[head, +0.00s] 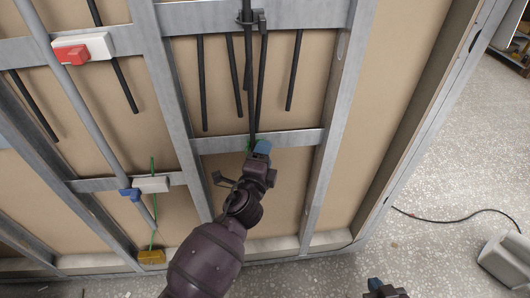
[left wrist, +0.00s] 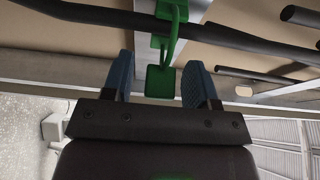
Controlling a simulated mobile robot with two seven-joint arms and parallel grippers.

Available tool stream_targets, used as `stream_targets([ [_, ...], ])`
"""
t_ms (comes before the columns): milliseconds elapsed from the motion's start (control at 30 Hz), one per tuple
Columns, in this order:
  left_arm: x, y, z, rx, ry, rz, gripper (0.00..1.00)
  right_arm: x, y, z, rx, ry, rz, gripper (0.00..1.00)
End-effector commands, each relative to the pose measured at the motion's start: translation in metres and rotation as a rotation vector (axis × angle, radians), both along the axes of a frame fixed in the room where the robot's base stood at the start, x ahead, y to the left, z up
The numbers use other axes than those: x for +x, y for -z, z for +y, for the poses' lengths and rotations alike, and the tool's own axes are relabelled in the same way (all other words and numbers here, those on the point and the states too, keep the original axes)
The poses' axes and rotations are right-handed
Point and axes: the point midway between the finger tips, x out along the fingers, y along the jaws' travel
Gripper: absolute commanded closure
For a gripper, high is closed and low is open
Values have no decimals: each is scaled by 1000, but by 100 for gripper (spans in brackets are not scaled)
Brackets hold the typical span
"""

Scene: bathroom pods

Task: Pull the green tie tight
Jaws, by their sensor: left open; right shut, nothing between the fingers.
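The green tie (left wrist: 160,82) shows in the left wrist view, looped at a black cable (left wrist: 110,18), with its square end tab hanging down. My left gripper (left wrist: 158,88) is open, with one blue finger on each side of the tab and visible gaps. In the head view only a small bit of the green tie (head: 249,145) shows at the crossbar, beside the blue fingertips of my left gripper (head: 262,148), which hide most of it. My right gripper (head: 376,286) is at the bottom edge, shut and empty, away from the frame.
Grey metal studs and crossbars (head: 300,138) frame tan panels. Several black cables (head: 295,70) hang above.

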Motion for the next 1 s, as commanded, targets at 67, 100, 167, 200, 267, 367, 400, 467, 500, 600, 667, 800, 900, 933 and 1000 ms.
stream_targets([
  [67,7,1,-2,0,0,1,47,-2,3,0,-1,0,5,100],
  [100,9,1,-3,0,0,1,47,-2,3,-1,-1,0,7,100],
  [167,12,0,-3,-1,-1,0,47,-3,4,-1,-1,0,10,100],
  [200,13,0,-4,-1,-1,1,47,-4,4,-1,-2,1,11,100],
  [267,14,0,-4,-1,-1,1,47,-5,5,-1,-2,1,13,100],
  [367,14,0,-4,-1,-1,1,47,-6,5,-1,-1,2,16,100],
  [400,14,0,-4,-1,-1,1,47,-7,5,-1,-2,3,17,100],
  [467,14,0,-4,-1,-1,0,47,-8,6,-2,-2,3,18,100],
  [500,14,0,-4,-1,-1,0,47,-8,6,-2,-2,3,18,100],
  [600,14,0,-4,-1,-1,0,62,-8,6,-2,-2,3,18,100],
  [667,14,0,-4,-1,-1,0,71,-8,6,-2,-2,3,18,100],
  [800,14,0,-4,-1,-1,0,93,-7,5,-1,-2,3,15,100],
  [900,14,0,-4,-1,-1,0,100,-5,4,-1,-1,2,12,100],
  [933,14,0,-4,-1,-1,0,100,-5,4,-1,-1,2,10,100],
  [1000,14,0,-4,-1,-1,1,100,-3,3,-1,-1,0,7,100],
])
